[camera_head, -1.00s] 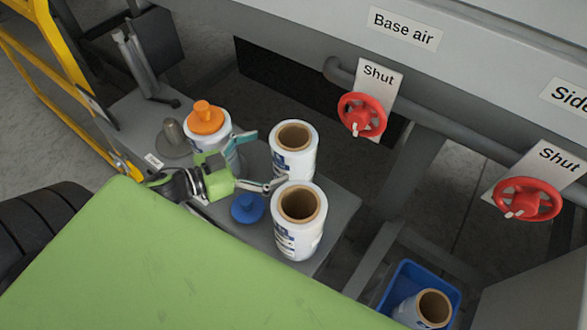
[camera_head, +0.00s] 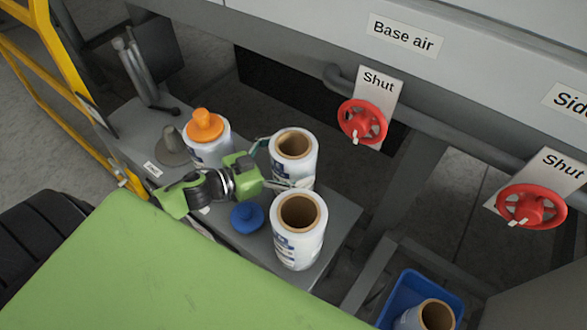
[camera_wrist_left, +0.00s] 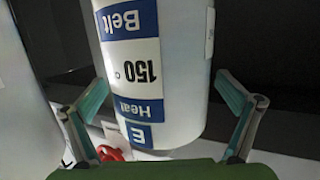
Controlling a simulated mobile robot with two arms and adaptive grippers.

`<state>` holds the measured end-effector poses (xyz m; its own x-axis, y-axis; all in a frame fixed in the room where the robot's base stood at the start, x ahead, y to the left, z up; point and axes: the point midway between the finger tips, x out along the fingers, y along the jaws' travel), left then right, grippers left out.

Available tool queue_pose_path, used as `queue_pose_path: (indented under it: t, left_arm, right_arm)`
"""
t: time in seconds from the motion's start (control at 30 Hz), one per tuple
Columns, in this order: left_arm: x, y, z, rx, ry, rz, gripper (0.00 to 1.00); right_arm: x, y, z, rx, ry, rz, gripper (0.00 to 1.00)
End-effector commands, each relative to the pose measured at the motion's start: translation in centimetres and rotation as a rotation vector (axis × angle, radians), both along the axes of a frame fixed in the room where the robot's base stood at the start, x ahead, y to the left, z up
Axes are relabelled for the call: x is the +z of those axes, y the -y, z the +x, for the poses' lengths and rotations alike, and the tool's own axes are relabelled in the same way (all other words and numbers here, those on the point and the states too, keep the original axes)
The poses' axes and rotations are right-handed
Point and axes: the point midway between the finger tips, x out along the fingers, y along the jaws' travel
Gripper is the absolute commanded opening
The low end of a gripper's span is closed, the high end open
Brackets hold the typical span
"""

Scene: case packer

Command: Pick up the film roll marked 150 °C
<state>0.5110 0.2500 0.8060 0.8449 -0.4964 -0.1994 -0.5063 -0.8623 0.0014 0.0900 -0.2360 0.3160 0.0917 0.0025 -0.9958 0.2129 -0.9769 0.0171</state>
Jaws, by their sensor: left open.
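In the left wrist view a white film roll with a blue and white label reading 150 °C (camera_wrist_left: 150,80) stands between the open fingers of my left gripper (camera_wrist_left: 160,110). In the head view it appears to be the rear roll (camera_head: 294,150), upright on the grey shelf (camera_head: 335,225). My left gripper (camera_head: 279,163) reaches it from the left, with one finger on the far side and one on the near side. Whether the fingers touch it is unclear. A second white roll (camera_head: 299,235) stands upright just in front. My right gripper is out of view.
A white roll with an orange knobbed plug (camera_head: 207,140), a grey cone-like piece (camera_head: 171,145) and a blue knobbed plug (camera_head: 247,216) are on the shelf. A blue bin (camera_head: 398,300) holds another roll (camera_head: 430,316). Red valve wheels (camera_head: 362,121) are to the right.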

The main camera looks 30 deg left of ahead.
Motion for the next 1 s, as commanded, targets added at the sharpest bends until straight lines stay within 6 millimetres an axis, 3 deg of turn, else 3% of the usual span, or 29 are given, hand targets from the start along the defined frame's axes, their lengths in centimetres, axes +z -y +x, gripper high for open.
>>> queue_pose_path:
  t: [0.33,0.63,0.87,1.0]
  left_arm:
    - [-0.1,0.3,0.5,-0.001,0.000,0.001,1.00]
    - [-0.1,0.3,0.5,-0.001,0.000,0.001,0.27]
    - [0.3,0.4,0.6,-0.003,0.006,-0.001,0.26]
    - [1.6,0.4,0.6,-0.004,0.008,-0.001,0.26]
  right_arm:
    - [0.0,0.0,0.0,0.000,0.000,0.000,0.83]
    - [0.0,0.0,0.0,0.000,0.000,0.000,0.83]
    - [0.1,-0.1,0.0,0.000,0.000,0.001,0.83]
    - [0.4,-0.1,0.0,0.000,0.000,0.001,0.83]
